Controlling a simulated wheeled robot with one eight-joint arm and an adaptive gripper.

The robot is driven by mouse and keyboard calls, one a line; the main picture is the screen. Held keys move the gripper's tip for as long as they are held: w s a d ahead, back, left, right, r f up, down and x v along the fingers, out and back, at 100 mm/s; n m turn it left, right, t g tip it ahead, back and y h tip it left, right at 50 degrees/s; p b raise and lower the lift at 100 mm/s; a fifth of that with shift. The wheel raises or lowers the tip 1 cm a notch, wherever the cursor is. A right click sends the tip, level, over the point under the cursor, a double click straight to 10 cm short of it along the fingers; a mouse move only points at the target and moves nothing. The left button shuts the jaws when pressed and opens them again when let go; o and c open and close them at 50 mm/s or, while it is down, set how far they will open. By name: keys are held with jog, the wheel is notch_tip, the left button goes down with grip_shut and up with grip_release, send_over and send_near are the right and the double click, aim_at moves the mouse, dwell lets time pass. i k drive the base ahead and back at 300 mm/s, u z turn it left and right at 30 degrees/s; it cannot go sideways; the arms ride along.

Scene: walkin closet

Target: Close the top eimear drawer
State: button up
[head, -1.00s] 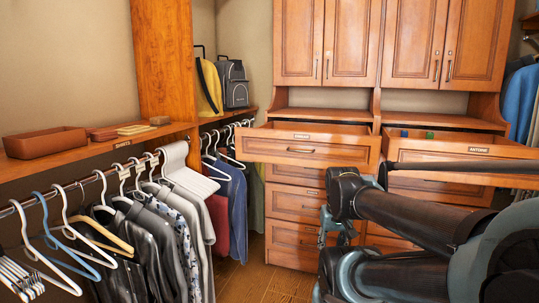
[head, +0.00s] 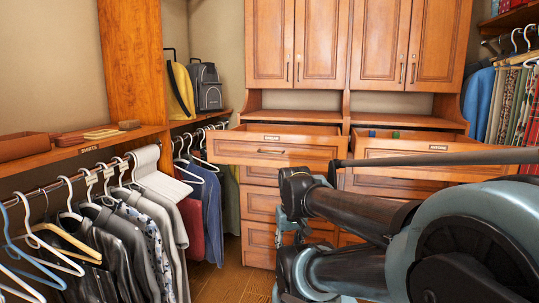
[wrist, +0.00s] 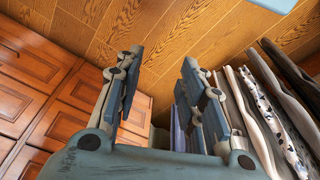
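Two top drawers are pulled out of the wooden cabinet. The left one (head: 230,150) has a small label that looks like the eimear one, but the lettering is too small to be sure. It has a dark handle (head: 272,153). My gripper is open and empty in the wrist view (wrist: 163,68), with its two fingers well apart. In the head view my gripper (head: 290,232) is low in front of the cabinet, below the left drawer and apart from its front. My arm hides part of the lower drawers.
The right top drawer (head: 395,153) is also out, with my arm in front of it. Lower drawers (head: 262,205) are shut; their fronts also show in the wrist view (wrist: 75,100). Hanging clothes (head: 130,235) line the left side. Wooden floor (head: 215,280) lies between.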

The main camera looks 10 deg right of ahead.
aim_at(276, 146)
jog(key=z, duration=1.4)
jog(key=k, duration=0.95)
jog(key=u, duration=1.75)
jog(key=i, duration=0.5)
jog(key=z, duration=0.1)
